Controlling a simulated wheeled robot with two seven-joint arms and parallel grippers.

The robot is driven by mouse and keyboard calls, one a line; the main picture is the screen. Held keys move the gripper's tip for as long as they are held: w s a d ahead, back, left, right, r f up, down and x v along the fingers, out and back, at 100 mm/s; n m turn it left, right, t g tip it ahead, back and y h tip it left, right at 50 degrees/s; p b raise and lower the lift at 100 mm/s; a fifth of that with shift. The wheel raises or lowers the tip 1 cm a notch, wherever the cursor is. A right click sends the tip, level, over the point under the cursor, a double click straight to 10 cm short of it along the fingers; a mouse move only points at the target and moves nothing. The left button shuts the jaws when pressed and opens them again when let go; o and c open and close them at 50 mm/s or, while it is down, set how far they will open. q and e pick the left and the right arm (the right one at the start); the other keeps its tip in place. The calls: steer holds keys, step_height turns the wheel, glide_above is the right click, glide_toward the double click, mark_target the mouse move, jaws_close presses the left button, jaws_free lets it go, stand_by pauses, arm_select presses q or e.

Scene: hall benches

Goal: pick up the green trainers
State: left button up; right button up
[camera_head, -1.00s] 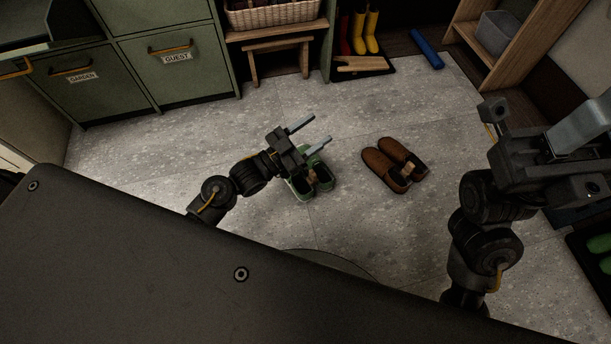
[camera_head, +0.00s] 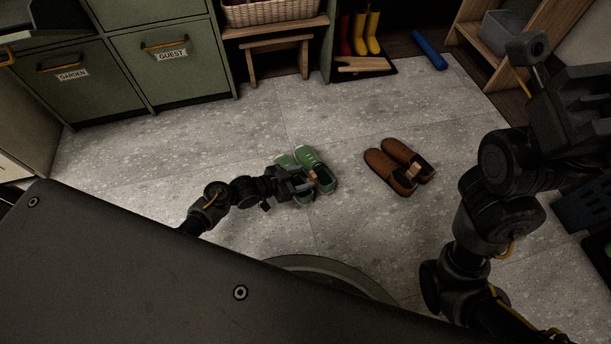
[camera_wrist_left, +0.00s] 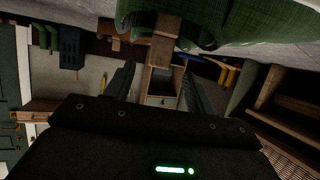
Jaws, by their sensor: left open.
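The green trainers (camera_head: 310,163) stand side by side on the grey floor, with a small wooden piece (camera_head: 325,176) between them. My left gripper (camera_head: 308,184) is low over the near part of the pair and hides some of it. In the left wrist view the green trainers (camera_wrist_left: 240,22) fill the top, and the wooden piece (camera_wrist_left: 163,50) shows between my open left fingers (camera_wrist_left: 160,88). I cannot tell whether the fingers touch it. My right gripper (camera_head: 585,105) is partly cut off at the right edge, and its fingertips do not show.
Brown slippers (camera_head: 398,166) with a wooden piece lie right of the trainers. Yellow boots (camera_head: 366,33), red boots (camera_head: 346,36) and a wooden stool (camera_head: 279,56) stand at the back. A dark blue crate (camera_head: 583,208) is at the right. Floor behind the trainers is clear.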

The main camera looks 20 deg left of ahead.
mark_target(311, 176)
arm_select(q)
steer(key=shift+f+b+x, duration=0.2)
steer(key=shift+b+x, duration=0.85)
steer(key=shift+x, duration=0.1)
steer(key=shift+f+b+x, duration=0.25)
steer(key=shift+b+x, duration=0.75)
steer(key=shift+x, duration=0.1)
steer(key=shift+w+d, duration=0.2)
steer(key=shift+d, duration=0.05)
jaws_close()
steer(key=shift+r, duration=0.1)
